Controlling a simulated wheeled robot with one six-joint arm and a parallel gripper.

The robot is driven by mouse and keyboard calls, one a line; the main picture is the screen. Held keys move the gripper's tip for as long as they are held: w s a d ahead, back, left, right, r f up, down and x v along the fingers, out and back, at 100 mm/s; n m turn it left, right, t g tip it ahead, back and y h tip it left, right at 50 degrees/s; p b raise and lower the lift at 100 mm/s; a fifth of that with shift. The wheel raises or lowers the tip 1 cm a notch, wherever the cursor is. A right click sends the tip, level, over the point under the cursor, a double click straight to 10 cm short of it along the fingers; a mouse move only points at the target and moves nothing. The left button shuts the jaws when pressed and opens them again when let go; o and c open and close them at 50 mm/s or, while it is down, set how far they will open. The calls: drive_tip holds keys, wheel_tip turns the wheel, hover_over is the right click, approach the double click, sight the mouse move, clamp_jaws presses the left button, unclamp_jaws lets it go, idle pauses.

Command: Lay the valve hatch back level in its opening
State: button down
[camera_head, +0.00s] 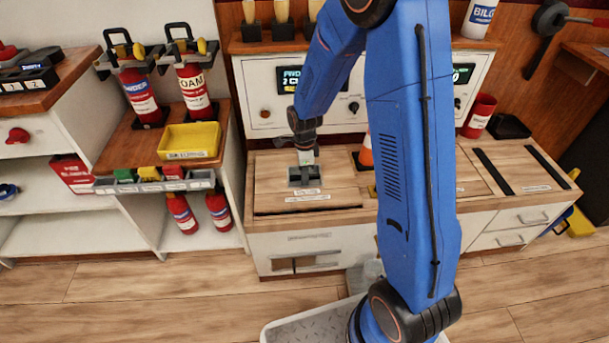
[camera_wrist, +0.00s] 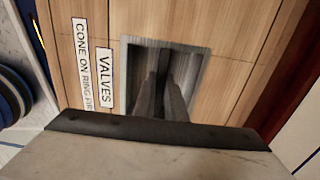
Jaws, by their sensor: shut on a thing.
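The valve hatch (camera_head: 275,177) is a light wooden panel in the counter top, with a dark line along its front edge. It carries a grey recessed pull (camera_head: 291,181) and a label reading VALVES, legible in the wrist view (camera_wrist: 104,76). My gripper (camera_head: 305,163) points down at this recess. In the wrist view both fingers (camera_wrist: 163,100) reach close together into the recess of the hatch (camera_wrist: 228,65). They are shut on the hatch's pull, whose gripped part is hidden. I cannot tell whether the hatch lies fully level or slightly raised.
An orange cone (camera_head: 366,152) stands just right of the hatch, partly behind my arm. A white control panel (camera_head: 260,92) rises behind the counter. A shelf with extinguishers and a yellow tray (camera_head: 190,141) stands left. A red cup (camera_head: 480,115) stands at the right.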

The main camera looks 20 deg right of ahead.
drive_tip(key=shift+f, duration=1.15)
drive_tip(key=c, duration=1.7)
unclamp_jaws()
wheel_tip(320, 180, up, 18)
drive_tip(key=shift+f, duration=0.25)
